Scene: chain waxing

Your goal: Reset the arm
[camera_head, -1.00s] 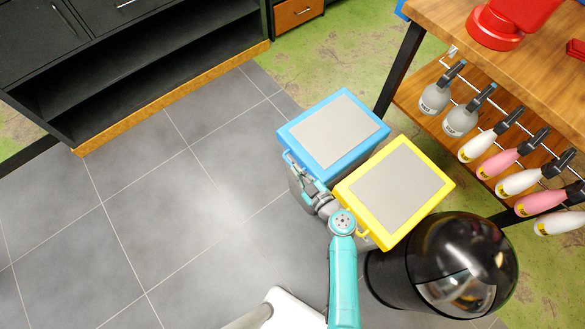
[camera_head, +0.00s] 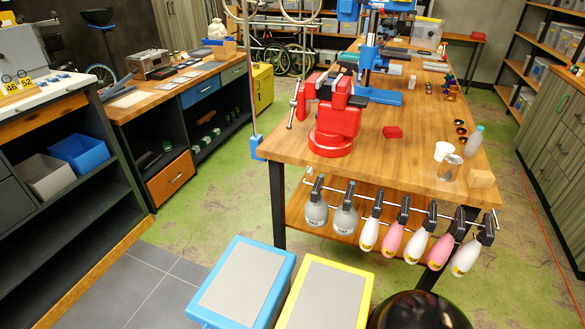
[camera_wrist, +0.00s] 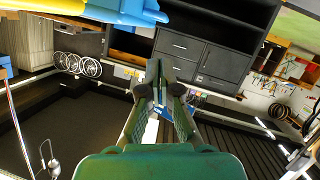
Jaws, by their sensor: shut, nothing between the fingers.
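My gripper (camera_wrist: 163,80) shows in the wrist view, pointing away from the camera. Its two dark fingers come together at the tips, and it is shut and empty. No part of my arm or gripper shows in the head view. Beyond the fingers, the wrist view shows a dark cabinet (camera_wrist: 215,62) with drawers and, at the upper left, a blurred blue and yellow shape close by. I cannot tell how far the fingers are from these.
A blue-rimmed box (camera_head: 240,290) and a yellow-rimmed box (camera_head: 325,295) stand at the bottom, beside a black rounded bin (camera_head: 418,312). A wooden workbench (camera_head: 420,120) carries a red vise (camera_head: 332,115), with several spray bottles hanging below. Grey floor is free at the lower left.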

